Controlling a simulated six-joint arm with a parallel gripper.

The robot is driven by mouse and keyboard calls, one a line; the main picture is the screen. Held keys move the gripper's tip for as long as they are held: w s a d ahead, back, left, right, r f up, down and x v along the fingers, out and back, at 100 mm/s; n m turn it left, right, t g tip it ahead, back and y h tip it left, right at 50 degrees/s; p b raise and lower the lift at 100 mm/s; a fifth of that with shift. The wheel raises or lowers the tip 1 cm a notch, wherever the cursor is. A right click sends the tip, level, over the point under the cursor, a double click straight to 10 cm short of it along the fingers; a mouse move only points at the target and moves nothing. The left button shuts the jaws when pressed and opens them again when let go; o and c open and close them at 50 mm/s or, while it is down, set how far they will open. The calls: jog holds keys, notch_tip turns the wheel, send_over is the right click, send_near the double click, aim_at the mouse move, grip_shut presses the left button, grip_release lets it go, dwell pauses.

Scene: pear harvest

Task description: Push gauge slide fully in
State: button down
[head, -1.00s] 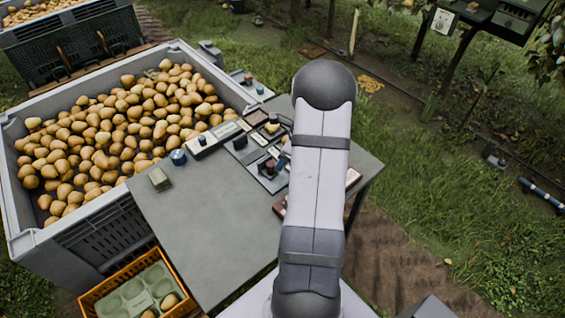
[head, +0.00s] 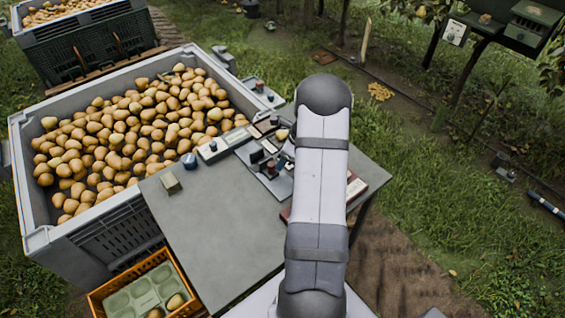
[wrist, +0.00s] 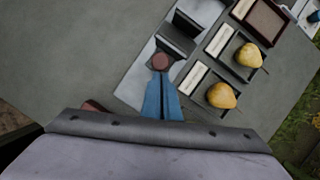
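The gauge is a pale plate with dark upright blocks (wrist: 177,38) and a round reddish-brown knob, which I take for the slide (wrist: 163,62), in the wrist view. My gripper (wrist: 160,77) has blue fingers lying together, with their tips right at the knob. Whether they touch it or are just short of it I cannot tell. No object shows between the fingers. In the head view the gauge (head: 268,164) sits on the table, partly covered by my arm, and my fingertips are mostly hidden there.
Two pears (wrist: 222,96) (wrist: 249,55) lie in dark trays right of the gauge. The grey table (head: 215,230) is mostly clear at its front. A large bin (head: 45,233) of pears stands left, with an orange crate (head: 98,300) below. A small box (head: 171,182) sits on the table.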

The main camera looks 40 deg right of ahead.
jog(key=shift+s+d+r, duration=0.15)
jog(key=shift+s+d, duration=0.05)
jog(key=shift+d, duration=0.05)
jog(key=s, duration=0.1)
jog(key=s+d, duration=0.1)
jog(key=s+r, duration=0.1)
jog(key=shift+s+d, duration=0.15)
jog(key=shift+d, duration=0.25)
jog(key=b+v, duration=0.1)
jog(key=v, duration=0.8)
jog(key=shift+a, duration=0.15)
